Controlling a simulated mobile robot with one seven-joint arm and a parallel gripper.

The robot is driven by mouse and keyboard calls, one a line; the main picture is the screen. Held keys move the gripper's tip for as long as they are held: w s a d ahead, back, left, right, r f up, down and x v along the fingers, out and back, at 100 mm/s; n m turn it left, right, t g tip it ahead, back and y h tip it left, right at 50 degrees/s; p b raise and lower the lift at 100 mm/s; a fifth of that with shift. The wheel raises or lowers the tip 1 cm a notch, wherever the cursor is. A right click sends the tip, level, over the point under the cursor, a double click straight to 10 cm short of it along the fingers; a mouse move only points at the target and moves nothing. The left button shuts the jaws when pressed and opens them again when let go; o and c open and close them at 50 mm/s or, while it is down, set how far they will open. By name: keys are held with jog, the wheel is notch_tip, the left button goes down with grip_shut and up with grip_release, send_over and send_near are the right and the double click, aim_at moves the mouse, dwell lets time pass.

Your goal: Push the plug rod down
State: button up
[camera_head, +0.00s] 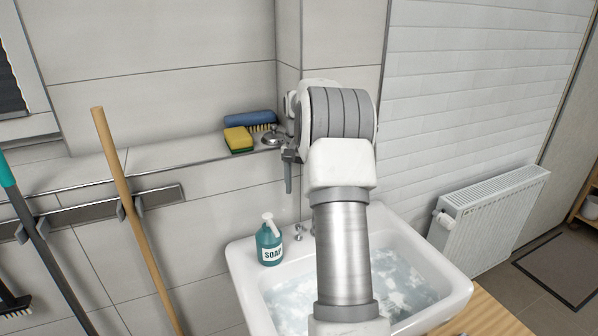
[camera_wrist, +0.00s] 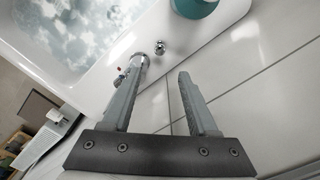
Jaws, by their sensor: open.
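A white sink (camera_head: 243,258) holds rippling water. A small chrome knob, which looks like the plug rod (camera_head: 299,231), stands on its back rim between the soap bottle and my arm. The plug rod (camera_wrist: 160,47) also shows in the wrist view, upright and just beyond the gap between my fingertips. The chrome tap (camera_wrist: 138,62), with red and blue marks, is beside it, partly hidden by my left finger. My gripper (camera_wrist: 160,72) is open and empty. In the head view my gripper (camera_head: 288,178) hangs above the back rim, mostly hidden by my wrist, apart from the plug rod.
A teal soap bottle (camera_head: 269,242) stands on the sink's back left rim. Broom handles (camera_head: 135,215) lean at the left. A radiator (camera_head: 490,215) is at the right.

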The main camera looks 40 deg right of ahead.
jog(key=shift+r, duration=2.4)
jog(key=shift+s+f, duration=0.1)
